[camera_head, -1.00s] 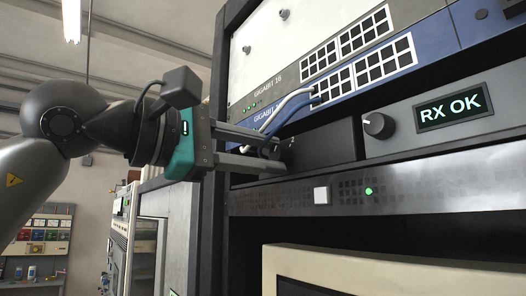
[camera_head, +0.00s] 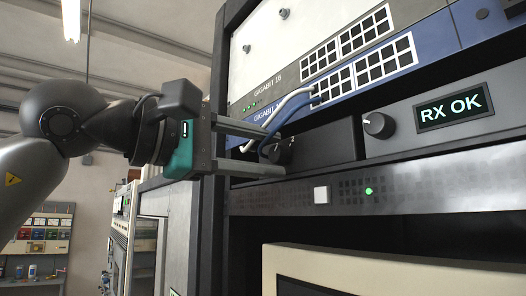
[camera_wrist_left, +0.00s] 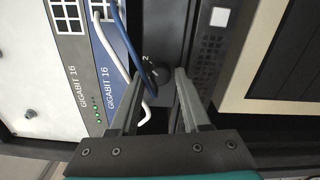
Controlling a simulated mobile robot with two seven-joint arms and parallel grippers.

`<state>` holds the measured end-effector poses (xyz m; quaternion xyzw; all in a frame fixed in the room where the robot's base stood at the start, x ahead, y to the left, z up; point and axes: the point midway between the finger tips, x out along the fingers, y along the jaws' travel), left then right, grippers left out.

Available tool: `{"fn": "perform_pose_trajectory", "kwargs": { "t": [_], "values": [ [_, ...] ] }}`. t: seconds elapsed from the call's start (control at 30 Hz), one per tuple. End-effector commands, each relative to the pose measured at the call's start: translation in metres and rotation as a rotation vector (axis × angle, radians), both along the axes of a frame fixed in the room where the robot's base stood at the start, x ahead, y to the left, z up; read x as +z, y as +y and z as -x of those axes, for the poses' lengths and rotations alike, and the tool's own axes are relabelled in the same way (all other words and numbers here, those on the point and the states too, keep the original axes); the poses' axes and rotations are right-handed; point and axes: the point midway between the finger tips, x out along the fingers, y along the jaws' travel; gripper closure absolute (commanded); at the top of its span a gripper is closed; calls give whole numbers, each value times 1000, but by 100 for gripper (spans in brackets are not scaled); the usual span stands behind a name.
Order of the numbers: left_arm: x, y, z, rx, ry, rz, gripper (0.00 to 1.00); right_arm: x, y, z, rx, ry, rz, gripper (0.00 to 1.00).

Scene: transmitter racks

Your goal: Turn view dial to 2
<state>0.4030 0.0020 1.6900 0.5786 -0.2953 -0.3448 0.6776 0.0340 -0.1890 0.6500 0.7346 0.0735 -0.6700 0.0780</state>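A dark round dial (camera_head: 283,152) sits on the black panel at the left of the rack shelf. It also shows in the left wrist view (camera_wrist_left: 155,76), with a small "2" and other faint marks beside it. Its pointer setting is too small to tell. My left gripper (camera_head: 276,153) is open, with one finger above and one below the dial. In the left wrist view the dial lies between the fingertips (camera_wrist_left: 155,73), with gaps on both sides; I see no contact. My right gripper is not in view.
Grey and blue cables (camera_head: 290,104) hang from the Gigabit 16 switches (camera_head: 345,70) close to the upper finger. Another knob (camera_head: 378,125) and an "RX OK" display (camera_head: 451,108) are to the right. A perforated panel (camera_head: 440,180) runs below.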

Motion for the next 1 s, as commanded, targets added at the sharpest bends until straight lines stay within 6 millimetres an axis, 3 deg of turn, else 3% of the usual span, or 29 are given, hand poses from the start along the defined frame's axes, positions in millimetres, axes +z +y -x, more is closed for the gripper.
{"fn": "perform_pose_trajectory", "kwargs": {
  "t": [0.13, 0.67, 1.0],
  "values": [
    [0, 0, 0, 0, 1, 1, 37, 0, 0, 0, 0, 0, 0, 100],
    [-1, 0, 0, -1, 28, 17, 37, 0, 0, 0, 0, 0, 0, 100],
    [-2, -1, 0, -2, 258, 183, 37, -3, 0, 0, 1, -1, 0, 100]
  ]
}}
